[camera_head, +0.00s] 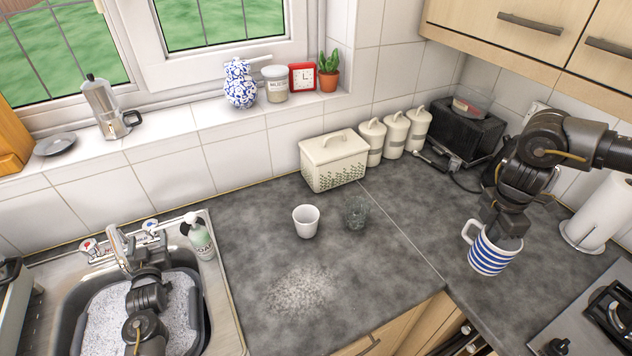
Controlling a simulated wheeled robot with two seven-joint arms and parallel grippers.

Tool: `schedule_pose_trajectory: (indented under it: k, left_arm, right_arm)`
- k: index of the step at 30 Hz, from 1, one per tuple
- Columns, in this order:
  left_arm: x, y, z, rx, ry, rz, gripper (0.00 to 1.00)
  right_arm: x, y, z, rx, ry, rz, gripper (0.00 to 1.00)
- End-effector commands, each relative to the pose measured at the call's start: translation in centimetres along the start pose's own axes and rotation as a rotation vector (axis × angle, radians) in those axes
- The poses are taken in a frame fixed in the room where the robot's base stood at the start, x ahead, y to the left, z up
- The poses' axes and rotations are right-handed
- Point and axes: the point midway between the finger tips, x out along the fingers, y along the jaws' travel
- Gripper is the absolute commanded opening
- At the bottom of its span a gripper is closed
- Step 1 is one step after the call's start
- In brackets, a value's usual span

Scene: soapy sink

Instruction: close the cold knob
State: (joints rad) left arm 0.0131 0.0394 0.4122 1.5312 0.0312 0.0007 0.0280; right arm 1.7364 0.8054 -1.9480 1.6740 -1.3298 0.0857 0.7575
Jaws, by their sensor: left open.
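The sink tap (118,246) stands behind the basin at the left. The cold knob (150,226), white with a blue mark, is to the right of the tap. Another knob (89,249), white with red marks, is to the left of it. My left gripper (148,248) is open, just in front of and below the cold knob in the picture, close beside the tap. Whether it touches the knob cannot be told. My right gripper (510,224) is over the rim of a blue-striped mug (490,257), and its fingers are mostly hidden.
The sink basin (204,317) holds soapy water with foam. A soap bottle (199,238) stands right of the cold knob. A white cup (306,221) and a glass (355,215) stand on the worktop, with a whitish patch (301,289) in front.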

Motion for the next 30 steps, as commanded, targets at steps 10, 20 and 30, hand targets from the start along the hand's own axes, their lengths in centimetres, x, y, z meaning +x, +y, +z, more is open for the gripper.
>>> schedule_pose_trajectory:
  k: [10,20,30]
  left_arm:
    - [1.3,0.5,0.1,-0.003,0.012,0.008,0.65]
    - [6.2,0.5,0.2,-0.003,0.012,0.009,0.65]
    - [7.6,0.5,-0.2,-0.003,0.01,0.008,0.65]
  right_arm:
    - [1.1,-0.1,0.4,0.008,0.001,-0.001,0.0]
    - [4.2,0.0,0.3,0.007,0.001,0.0,0.0]
    - [4.7,0.1,0.3,0.007,0.001,0.0,0.0]
